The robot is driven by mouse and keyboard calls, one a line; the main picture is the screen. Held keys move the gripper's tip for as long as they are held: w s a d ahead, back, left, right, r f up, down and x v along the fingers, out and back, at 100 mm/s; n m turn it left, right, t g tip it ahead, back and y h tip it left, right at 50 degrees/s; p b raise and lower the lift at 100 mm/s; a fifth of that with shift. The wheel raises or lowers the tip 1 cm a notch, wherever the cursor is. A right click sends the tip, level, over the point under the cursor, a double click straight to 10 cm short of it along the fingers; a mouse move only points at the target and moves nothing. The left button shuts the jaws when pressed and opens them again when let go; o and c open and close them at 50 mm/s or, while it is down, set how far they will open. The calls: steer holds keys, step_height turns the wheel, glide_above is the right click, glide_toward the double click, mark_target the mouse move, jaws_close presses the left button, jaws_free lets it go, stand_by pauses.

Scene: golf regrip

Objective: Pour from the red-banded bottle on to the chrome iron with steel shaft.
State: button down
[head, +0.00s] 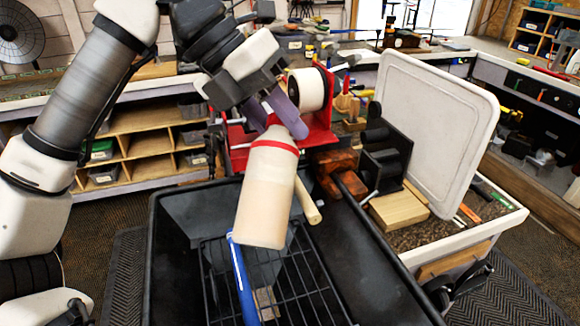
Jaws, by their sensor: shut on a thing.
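The red-banded bottle (266,200) is cream-coloured, with a red band near its upper end. My gripper (277,122) is shut on it at that upper end, with purple-grey fingers. The bottle hangs tilted, its broad lower end toward the camera, in front of or above a black tub (170,290). Its mouth does not show, and no liquid is visible. A blue rod or grip (242,280) slants over the tub below the bottle and is partly hidden by it. I cannot clearly make out the chrome iron with steel shaft.
A wire rack (320,290) lies in the tub. A wooden handle (307,205) is right of the bottle. A red stand (322,125) and a black clamp (383,160) stand behind. A large white panel (437,125) leans on the right bench. Wooden shelves (130,140) are at left.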

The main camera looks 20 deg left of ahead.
steer(key=shift+r+m+t+p, duration=0.2)
steer(key=shift+r+t, duration=0.5)
steer(key=shift+r, duration=0.85)
steer(key=shift+r+m+t+p, duration=0.2)
steer(key=shift+r+t, duration=0.5)
steer(key=shift+r, duration=0.85)
steer(key=shift+f, duration=0.1)
steer(key=shift+w+t+b, duration=0.1)
steer(key=shift+t+b, duration=0.2)
steer(key=shift+b, duration=0.3)
steer(key=shift+m+t+b, duration=0.3)
steer(key=shift+t+b, duration=0.1)
steer(key=shift+b, duration=0.05)
steer(key=shift+w+r+m+t+b, duration=0.25)
steer(key=shift+r+t+b, duration=0.25)
steer(key=shift+t+b, duration=0.25)
steer(key=shift+r+t, duration=0.25)
steer(key=shift+r, duration=0.1)
